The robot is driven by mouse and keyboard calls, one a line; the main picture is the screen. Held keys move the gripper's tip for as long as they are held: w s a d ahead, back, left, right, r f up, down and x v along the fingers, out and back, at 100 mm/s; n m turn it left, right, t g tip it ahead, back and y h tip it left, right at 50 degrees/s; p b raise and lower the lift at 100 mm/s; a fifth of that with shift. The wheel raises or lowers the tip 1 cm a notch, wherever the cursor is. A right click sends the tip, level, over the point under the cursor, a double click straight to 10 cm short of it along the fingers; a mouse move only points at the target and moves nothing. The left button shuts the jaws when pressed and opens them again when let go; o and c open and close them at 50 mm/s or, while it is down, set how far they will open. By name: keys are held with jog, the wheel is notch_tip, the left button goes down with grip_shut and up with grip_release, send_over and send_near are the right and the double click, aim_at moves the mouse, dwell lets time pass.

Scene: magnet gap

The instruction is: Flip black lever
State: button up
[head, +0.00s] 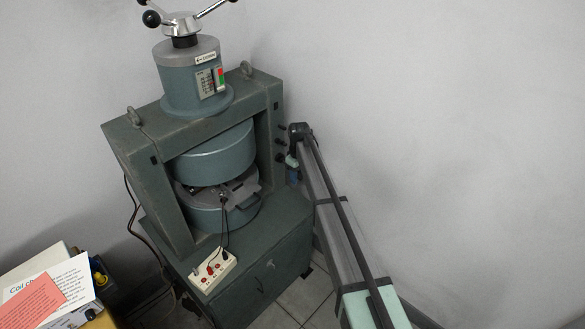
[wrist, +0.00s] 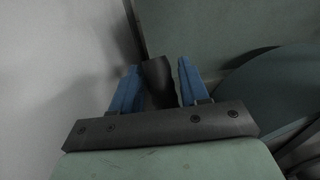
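My gripper (wrist: 158,68) shows two blue fingers standing apart in the wrist view. A dark, blocky piece (wrist: 157,76) shows between them, with a narrow gap to the right finger; contact with the left one is unclear. It may be the black lever, but its shape is too dark to tell. In the head view my gripper (head: 293,168) is small, beside the right side of the green magnet frame (head: 263,125). Several small black knobs or levers (head: 281,128) stick out of that side, just above and left of the gripper. My gripper partly hides this area.
The magnet stands on a green cabinet (head: 262,262), with a white socket box (head: 212,272) and cables on its top. A handwheel with black knobs (head: 152,19) tops the magnet. A bare wall (head: 430,120) lies close on the right. Papers (head: 45,292) lie at lower left.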

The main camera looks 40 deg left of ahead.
aim_at(299, 172)
jog(key=c, duration=0.4)
jog(key=shift+c, duration=0.2)
jog(key=shift+r, duration=0.25)
jog(key=shift+w+a+r, duration=0.1)
jog(key=shift+r, duration=1.15)
jog(key=shift+c, duration=0.3)
jog(key=shift+w+r, duration=0.1)
jog(key=shift+r, duration=3.05)
jog(key=o, duration=0.8)
jog(key=shift+c, duration=0.2)
